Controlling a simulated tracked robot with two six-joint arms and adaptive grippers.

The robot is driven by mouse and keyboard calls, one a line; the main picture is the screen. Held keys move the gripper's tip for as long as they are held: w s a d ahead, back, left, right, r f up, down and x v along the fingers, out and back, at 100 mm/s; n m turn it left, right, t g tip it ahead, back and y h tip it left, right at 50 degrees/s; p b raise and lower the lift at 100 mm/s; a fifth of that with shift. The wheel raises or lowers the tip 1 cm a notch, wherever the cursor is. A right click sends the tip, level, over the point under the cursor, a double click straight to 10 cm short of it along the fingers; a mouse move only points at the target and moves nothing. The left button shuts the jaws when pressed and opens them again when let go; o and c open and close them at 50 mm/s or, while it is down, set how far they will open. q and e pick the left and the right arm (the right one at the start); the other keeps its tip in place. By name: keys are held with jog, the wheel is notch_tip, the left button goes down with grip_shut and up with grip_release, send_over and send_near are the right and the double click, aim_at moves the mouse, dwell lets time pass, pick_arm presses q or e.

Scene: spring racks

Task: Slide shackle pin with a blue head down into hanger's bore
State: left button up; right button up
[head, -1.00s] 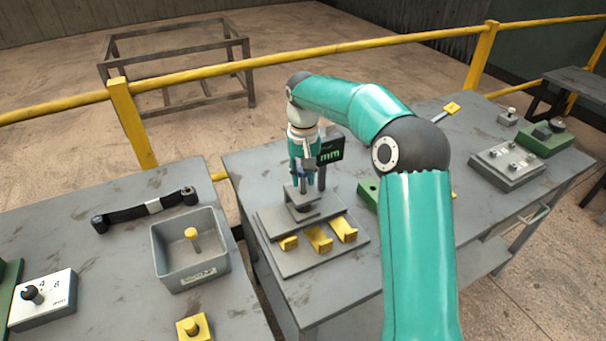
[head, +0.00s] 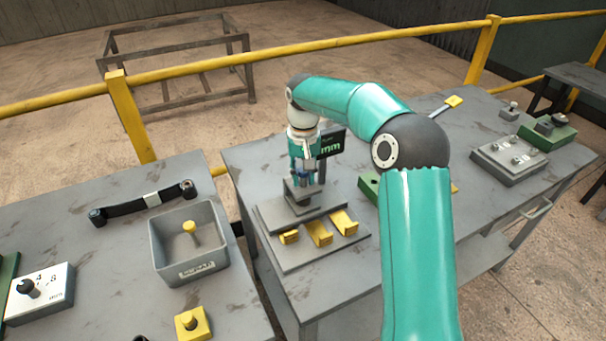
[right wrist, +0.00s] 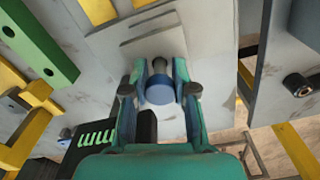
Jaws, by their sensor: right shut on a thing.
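My right gripper (head: 304,172) is shut on the shackle pin, just over the hanger. In the right wrist view the pin's blue head (right wrist: 159,91) is between the two fingertips (right wrist: 160,89). A short dark stretch of its shank (right wrist: 159,66) shows beyond the head, pointing at the grey metal. The hanger (head: 290,188) is a grey bracket on a stepped grey base plate (head: 283,263). The bore is hidden by the gripper and pin, so I cannot tell how deep the shank is in it. My left gripper is not in view.
Yellow cradles (head: 319,234) stand at the front of the base plate. A green block (head: 368,186) is to the right. A grey bin (head: 190,271) holding a yellow-headed piece is on the left table.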

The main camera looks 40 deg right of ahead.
jog(key=o, duration=1.5)
jog(key=shift+o, duration=0.2)
jog(key=shift+r, duration=0.1)
notch_tip(320, 180, up, 7)
jog(key=p, duration=0.6)
jog(key=shift+p, duration=0.3)
